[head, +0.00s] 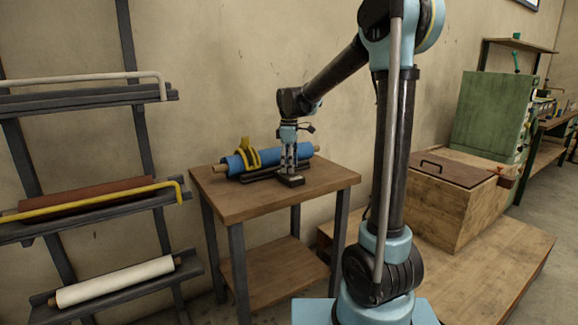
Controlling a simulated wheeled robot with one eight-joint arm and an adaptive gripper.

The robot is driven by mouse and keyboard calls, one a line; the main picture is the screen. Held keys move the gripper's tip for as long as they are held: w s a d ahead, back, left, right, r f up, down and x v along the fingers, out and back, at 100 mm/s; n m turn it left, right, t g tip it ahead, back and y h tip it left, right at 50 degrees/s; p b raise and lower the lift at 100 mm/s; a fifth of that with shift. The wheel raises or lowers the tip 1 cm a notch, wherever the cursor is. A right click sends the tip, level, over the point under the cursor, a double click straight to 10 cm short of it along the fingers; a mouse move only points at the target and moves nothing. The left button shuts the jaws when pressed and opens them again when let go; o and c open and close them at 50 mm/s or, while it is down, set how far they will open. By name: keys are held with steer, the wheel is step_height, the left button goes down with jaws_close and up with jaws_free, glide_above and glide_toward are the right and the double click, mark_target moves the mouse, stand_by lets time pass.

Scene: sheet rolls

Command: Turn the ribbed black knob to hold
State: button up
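My gripper (290,170) points down over the wooden table (240,200), just in front of the blue roll (236,164). Its fingers reach down to a small dark block (291,181) at the front of the roll's black stand (262,174). The ribbed black knob cannot be made out; it may be hidden by the fingers at that block. I cannot tell whether the fingers are open or closed on something. A yellow clamp (247,154) sits over the left part of the blue roll.
At left, a rack holds a brown roll (90,193) behind a yellow bar (95,203) and a white roll (115,281) below. A wooden chest (450,200) with a brown lid stands at right, before a green cabinet (490,115). The table's front left is bare.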

steer(key=c, duration=0.5)
